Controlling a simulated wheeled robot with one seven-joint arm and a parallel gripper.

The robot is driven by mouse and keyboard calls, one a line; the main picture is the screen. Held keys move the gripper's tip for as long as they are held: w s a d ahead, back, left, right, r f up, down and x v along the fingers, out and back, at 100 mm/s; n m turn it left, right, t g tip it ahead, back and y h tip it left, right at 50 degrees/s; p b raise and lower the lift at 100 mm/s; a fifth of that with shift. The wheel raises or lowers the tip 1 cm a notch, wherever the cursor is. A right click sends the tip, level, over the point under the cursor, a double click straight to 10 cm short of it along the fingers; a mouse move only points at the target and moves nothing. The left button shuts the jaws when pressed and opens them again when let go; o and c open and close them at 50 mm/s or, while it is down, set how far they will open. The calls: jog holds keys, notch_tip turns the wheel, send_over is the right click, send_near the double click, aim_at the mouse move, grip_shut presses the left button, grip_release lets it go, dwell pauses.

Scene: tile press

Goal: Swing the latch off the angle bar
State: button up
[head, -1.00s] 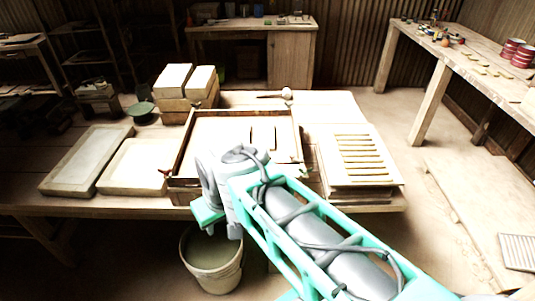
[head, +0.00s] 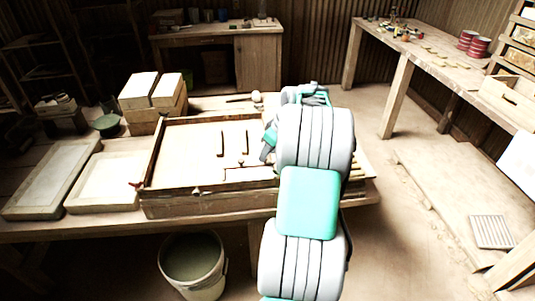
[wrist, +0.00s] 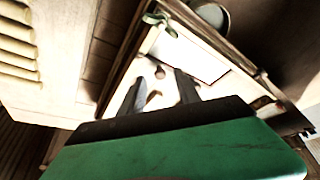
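My gripper (wrist: 160,88) is open, its two grey fingers apart, with no held object visible between them. In the wrist view it hangs over the wooden press frame (wrist: 240,60). A small pale green latch-like piece (wrist: 160,23) sits at the frame's corner, apart from the fingertips. In the head view the frame (head: 205,190) lies on the table, with a small fitting (head: 196,191) on its front wall and a red one (head: 137,185) at its front left corner. A thin dark bar (head: 248,167) lies inside near the front. I cannot tell which piece is the angle bar. My arm hides the frame's right side.
Two pale moulds, one (head: 105,180) beside the other (head: 50,180), lie left of the frame. Stacked blocks (head: 153,90) and a green bowl (head: 106,124) stand behind. A ribbed tray (wrist: 18,55) shows in the wrist view. A bucket (head: 193,270) stands below the front edge.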

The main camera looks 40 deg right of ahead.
jog(key=shift+x, duration=0.75)
jog(key=shift+c, duration=0.3)
grip_shut()
